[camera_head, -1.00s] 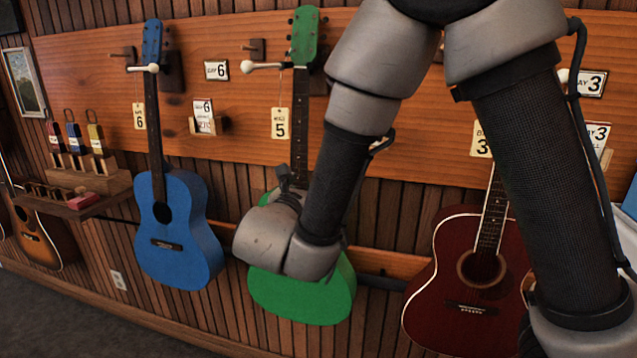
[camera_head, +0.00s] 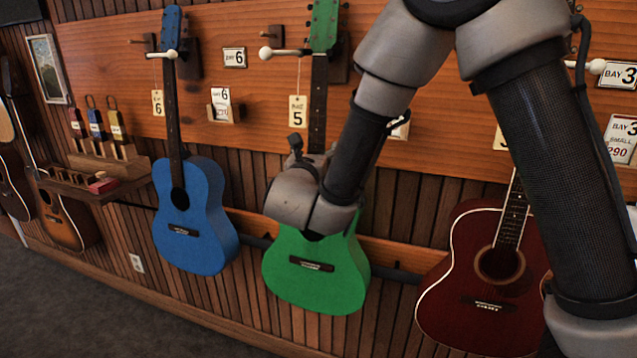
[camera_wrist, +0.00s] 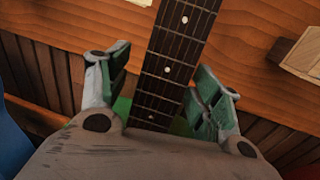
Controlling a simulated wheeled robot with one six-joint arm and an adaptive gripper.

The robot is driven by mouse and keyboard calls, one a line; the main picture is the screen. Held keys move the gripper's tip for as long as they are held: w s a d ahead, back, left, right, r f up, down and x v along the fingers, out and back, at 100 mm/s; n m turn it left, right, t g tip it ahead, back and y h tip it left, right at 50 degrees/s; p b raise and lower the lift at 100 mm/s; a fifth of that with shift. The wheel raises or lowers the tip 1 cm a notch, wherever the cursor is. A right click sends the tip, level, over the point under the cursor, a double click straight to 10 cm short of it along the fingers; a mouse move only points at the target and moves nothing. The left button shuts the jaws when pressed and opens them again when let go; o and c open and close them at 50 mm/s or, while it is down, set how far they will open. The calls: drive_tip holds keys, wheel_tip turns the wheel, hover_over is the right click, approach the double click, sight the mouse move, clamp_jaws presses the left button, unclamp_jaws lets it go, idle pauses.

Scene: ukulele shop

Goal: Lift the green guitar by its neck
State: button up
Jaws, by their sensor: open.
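The green guitar (camera_head: 318,276) hangs on the wall by its headstock (camera_head: 323,24). My arm hides the upper part of its body and the lower neck in the head view. In the wrist view its dark fretboard (camera_wrist: 175,62) runs between the two fingers of my gripper (camera_wrist: 160,92). The fingers are apart, one on each side of the neck, with a visible gap on both sides. The green body shows only in small patches low between the fingers.
A blue guitar (camera_head: 194,222) hangs to the left and a dark red guitar (camera_head: 484,287) to the right. A white-tipped peg (camera_head: 266,53) and a yellow tag (camera_head: 298,111) are by the green neck. A small shelf (camera_head: 97,190) is at the left.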

sight(315, 123)
clamp_jaws()
drive_tip(key=shift+r, duration=0.2)
idle(0.3)
drive_tip(key=shift+s+a+r, duration=0.1)
drive_tip(key=shift+s+r, duration=0.1)
drive_tip(key=shift+r, duration=0.35)
wheel_tip(315, 123, up, 6)
drive_tip(key=shift+f, duration=0.1)
drive_tip(key=s+a, duration=0.3)
drive_tip(key=s, duration=0.6)
drive_tip(key=s+a, duration=0.3)
drive_tip(key=s, duration=0.6)
drive_tip(key=shift+s+a, duration=0.25)
drive_tip(key=shift+a, duration=0.1)
drive_tip(key=shift+f, duration=0.1)
drive_tip(key=c, duration=0.7)
unclamp_jaws()
clamp_jaws()
